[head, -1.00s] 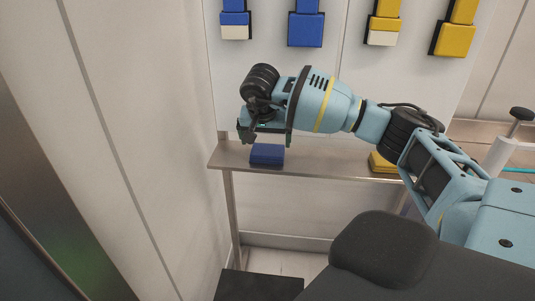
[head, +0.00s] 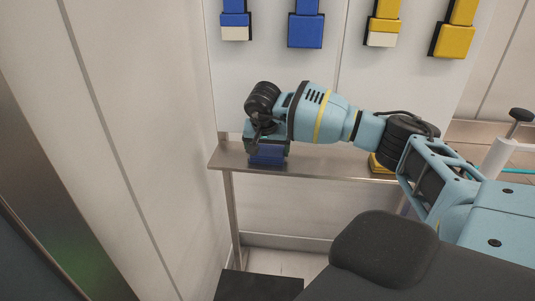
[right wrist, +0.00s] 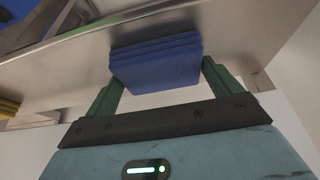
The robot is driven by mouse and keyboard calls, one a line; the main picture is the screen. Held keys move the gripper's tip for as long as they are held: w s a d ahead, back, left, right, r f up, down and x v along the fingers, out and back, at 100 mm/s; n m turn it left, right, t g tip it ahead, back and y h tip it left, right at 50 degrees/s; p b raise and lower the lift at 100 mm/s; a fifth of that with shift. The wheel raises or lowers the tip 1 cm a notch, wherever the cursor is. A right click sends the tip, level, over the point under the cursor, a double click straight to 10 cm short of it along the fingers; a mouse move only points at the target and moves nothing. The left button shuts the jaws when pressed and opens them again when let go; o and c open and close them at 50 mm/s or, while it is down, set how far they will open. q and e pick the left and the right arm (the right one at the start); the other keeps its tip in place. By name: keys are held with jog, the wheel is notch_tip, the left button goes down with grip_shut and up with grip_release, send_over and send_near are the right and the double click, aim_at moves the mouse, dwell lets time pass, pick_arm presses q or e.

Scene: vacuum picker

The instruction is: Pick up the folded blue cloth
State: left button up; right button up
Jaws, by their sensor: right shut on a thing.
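The folded blue cloth (head: 267,159) lies near the left end of the narrow metal shelf (head: 335,166). My right gripper (head: 268,150) is lowered over it from above, with a finger on either side. In the right wrist view the cloth (right wrist: 157,62) shows its stacked folds between the two dark green fingers (right wrist: 160,76), and the gripper is shut on it. The cloth appears to be still at shelf level. My left gripper is not in view.
A folded yellow cloth (head: 379,166) lies further right on the shelf, partly behind my arm. Blue, yellow and white blocks (head: 306,30) hang on the wall panel above. A white wall (head: 150,130) stands close on the left. A black object (head: 260,285) is on the floor below.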

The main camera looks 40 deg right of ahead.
aim_at(270, 148)
jog(key=shift+r, duration=0.1)
jog(key=shift+r, duration=0.45)
jog(key=shift+s+r, duration=0.2)
jog(key=shift+r, duration=0.45)
jog(key=shift+s+r, duration=0.15)
jog(key=shift+r, duration=0.45)
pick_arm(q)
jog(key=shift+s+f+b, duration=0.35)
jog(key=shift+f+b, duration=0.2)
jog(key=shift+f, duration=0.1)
pick_arm(e)
jog(key=s, duration=0.5)
jog(key=s+a+r, duration=0.1)
jog(key=s, duration=0.9)
jog(key=shift+s+a+r, duration=0.1)
jog(key=shift+a+r, duration=0.1)
jog(key=shift+a, duration=0.15)
